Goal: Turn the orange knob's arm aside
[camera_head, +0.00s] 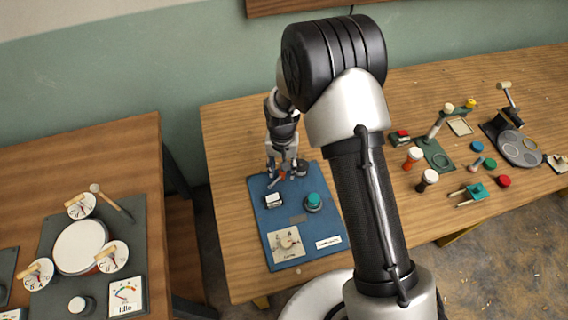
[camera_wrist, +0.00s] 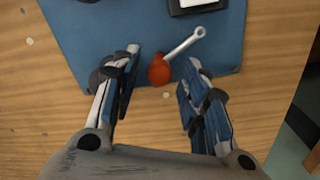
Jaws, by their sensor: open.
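In the wrist view an orange knob (camera_wrist: 159,70) sits near the edge of a blue board (camera_wrist: 90,30). Its pale metal arm (camera_wrist: 184,45) slants up and to the right from the knob and ends in a small ring. My gripper (camera_wrist: 160,92) is open, with one finger on each side of the knob and nothing held. I cannot tell its height above the board. In the head view my gripper (camera_head: 284,176) is at the far end of the blue board (camera_head: 283,256), and it largely hides the knob.
On the board are a teal round button (camera_head: 313,200), a small black-and-white box (camera_head: 273,200), a dial plate (camera_head: 287,243) and a white label (camera_head: 328,242). Several coloured pieces and stands are on the table at right. A drum (camera_head: 80,246) with dials is on the left table.

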